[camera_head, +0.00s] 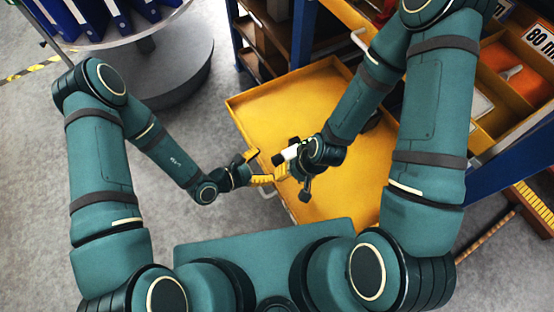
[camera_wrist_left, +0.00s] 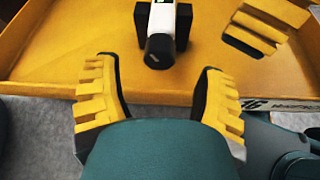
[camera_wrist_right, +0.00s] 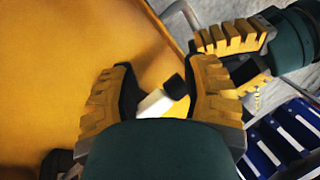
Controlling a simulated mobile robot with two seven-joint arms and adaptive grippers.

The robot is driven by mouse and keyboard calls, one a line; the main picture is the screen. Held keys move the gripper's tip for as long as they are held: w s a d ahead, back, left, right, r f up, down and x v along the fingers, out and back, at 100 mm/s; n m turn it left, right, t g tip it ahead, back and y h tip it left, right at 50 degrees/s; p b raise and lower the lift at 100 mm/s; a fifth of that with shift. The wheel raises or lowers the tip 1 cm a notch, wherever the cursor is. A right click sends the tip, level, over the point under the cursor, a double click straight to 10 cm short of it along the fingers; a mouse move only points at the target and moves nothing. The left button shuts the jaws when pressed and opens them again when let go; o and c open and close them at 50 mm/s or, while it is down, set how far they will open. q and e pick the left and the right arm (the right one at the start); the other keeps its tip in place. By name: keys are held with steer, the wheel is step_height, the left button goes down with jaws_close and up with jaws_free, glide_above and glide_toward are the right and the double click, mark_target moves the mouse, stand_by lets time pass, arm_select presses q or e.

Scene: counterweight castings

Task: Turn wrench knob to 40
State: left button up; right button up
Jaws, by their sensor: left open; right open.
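The wrench has a white handle (camera_head: 288,153) with a black knob-like end (camera_head: 277,159), over the yellow tray (camera_head: 250,112). My left gripper (camera_head: 257,167) is open and empty. In the left wrist view the black end (camera_wrist_left: 159,50) lies ahead of its fingers, and two black blocks flank the white part. My right gripper (camera_wrist_right: 162,85) is open. In the right wrist view the white part (camera_wrist_right: 154,104) and black end (camera_wrist_right: 176,87) show between its fingers; contact cannot be told. Any scale markings are too small to read.
The tray juts from a blue-framed rack (camera_head: 300,35). Bins at the right hold an orange item (camera_head: 525,82). A round stand (camera_head: 165,70) with blue binders is at upper left. My two grippers are close together above the tray's left edge. The grey floor at left is clear.

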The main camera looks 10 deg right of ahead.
mark_target(273, 162)
arm_select(q)
steer(key=x, duration=0.6)
steer(key=shift+s+b, duration=0.1)
steer(key=shift+b, duration=0.3)
steer(key=c, duration=1.2)
